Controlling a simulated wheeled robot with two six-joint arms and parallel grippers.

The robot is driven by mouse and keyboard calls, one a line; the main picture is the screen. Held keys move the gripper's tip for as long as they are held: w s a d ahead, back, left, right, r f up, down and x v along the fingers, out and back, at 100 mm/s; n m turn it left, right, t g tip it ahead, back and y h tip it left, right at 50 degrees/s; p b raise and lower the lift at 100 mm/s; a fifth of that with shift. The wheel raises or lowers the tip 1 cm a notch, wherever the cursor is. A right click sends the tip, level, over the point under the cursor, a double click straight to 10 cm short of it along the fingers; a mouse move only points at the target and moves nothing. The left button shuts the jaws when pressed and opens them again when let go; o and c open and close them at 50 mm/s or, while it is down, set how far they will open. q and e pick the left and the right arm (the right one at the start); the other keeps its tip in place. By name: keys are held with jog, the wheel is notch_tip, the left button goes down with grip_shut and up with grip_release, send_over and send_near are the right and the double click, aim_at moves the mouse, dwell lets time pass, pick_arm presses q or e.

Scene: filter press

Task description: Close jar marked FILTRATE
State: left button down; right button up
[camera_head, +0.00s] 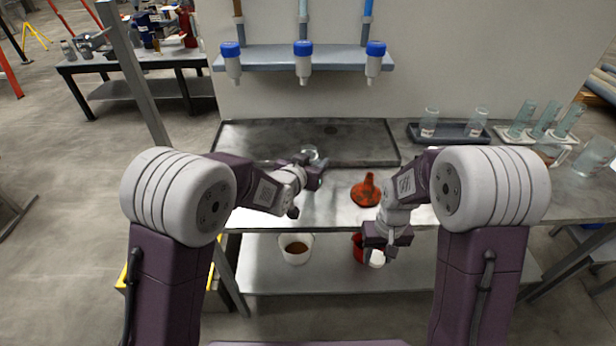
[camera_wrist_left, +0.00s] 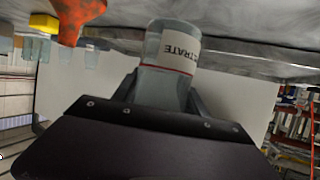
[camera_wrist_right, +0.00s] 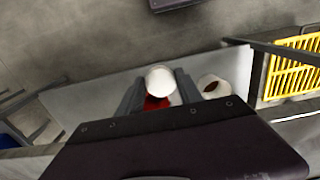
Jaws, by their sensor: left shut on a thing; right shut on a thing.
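The clear glass jar (camera_wrist_left: 168,78) has a white label with a red line; the letters "TRATE" show in the left wrist view. My left gripper (camera_head: 312,170) is shut on this jar, whose rim (camera_head: 309,152) shows in the head view over the bench's front part. I see no lid on the jar. My right gripper (camera_head: 384,248) is shut on a round white lid (camera_wrist_right: 160,80), held in front of the bench edge, lower than the jar and to its right. The lid (camera_head: 377,259) is partly hidden by the fingers in the head view.
An orange-red cone-shaped object (camera_head: 367,192) stands on the bench between the arms. A white bucket (camera_head: 296,250) with brown contents and a red container (camera_head: 357,245) are on the lower shelf. A dark tray (camera_head: 440,131) holds glass jars at the back right.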

pick_arm(q)
jog(key=shift+w+a+f, duration=0.15)
jog(key=shift+a+f, duration=0.2)
jog(key=shift+a, duration=0.25)
jog(key=shift+f+b, duration=0.3)
jog(key=shift+f, duration=1.7)
jog(key=shift+f, duration=0.1)
jog(key=shift+f, duration=0.15)
jog(key=c, duration=0.6)
grip_release()
